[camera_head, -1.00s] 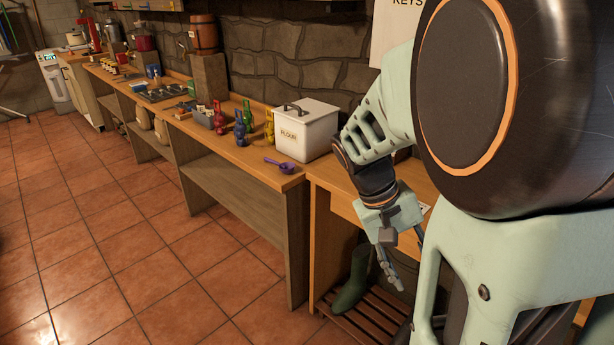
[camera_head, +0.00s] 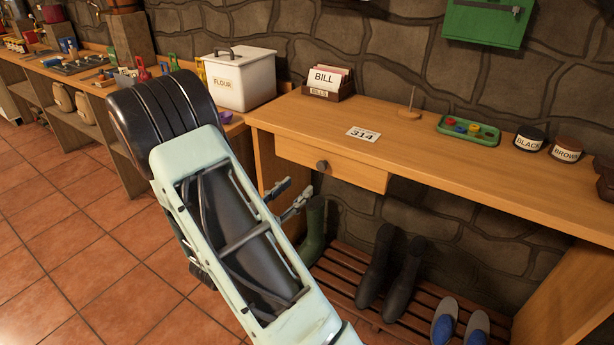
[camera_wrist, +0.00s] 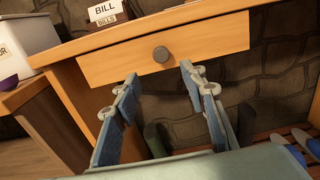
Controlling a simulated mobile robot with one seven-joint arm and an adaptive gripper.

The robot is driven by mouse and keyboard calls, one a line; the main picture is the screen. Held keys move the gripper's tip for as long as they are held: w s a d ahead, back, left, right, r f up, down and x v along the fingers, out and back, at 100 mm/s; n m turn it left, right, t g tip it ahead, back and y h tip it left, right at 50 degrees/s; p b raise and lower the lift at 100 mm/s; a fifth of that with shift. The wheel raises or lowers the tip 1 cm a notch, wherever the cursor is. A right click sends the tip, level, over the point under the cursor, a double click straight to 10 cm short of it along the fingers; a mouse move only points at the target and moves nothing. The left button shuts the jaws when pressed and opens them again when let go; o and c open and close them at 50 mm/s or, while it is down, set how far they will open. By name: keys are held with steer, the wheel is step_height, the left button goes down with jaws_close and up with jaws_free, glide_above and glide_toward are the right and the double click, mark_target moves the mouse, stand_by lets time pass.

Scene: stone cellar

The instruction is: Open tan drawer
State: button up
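The tan drawer (camera_head: 331,167) is under the left part of a wooden desk and looks shut. It has a round dark knob (camera_head: 322,165) on its front. In the wrist view the drawer (camera_wrist: 205,48) fills the upper middle, and its knob (camera_wrist: 161,54) is just above the gap between the fingertips. My gripper (camera_head: 294,195) is below and left of the knob in the head view. In the wrist view my gripper (camera_wrist: 157,80) is open and empty, with its fingers spread toward the drawer, apart from the knob.
The desk top (camera_head: 420,150) holds a bill box (camera_head: 328,84), a "314" card (camera_head: 363,134), a green tray (camera_head: 468,130) and jars. Below are green boots (camera_head: 313,232), dark boots (camera_head: 390,270) and blue-lined shoes on a slatted rack (camera_head: 345,262). A flour bin (camera_head: 240,78) stands left.

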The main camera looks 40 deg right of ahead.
mark_target(320, 167)
steer(key=b+x, duration=0.1)
steer(key=x, duration=0.9)
steer(key=shift+d+b, duration=0.3)
steer(key=shift+d, duration=0.05)
jaws_close()
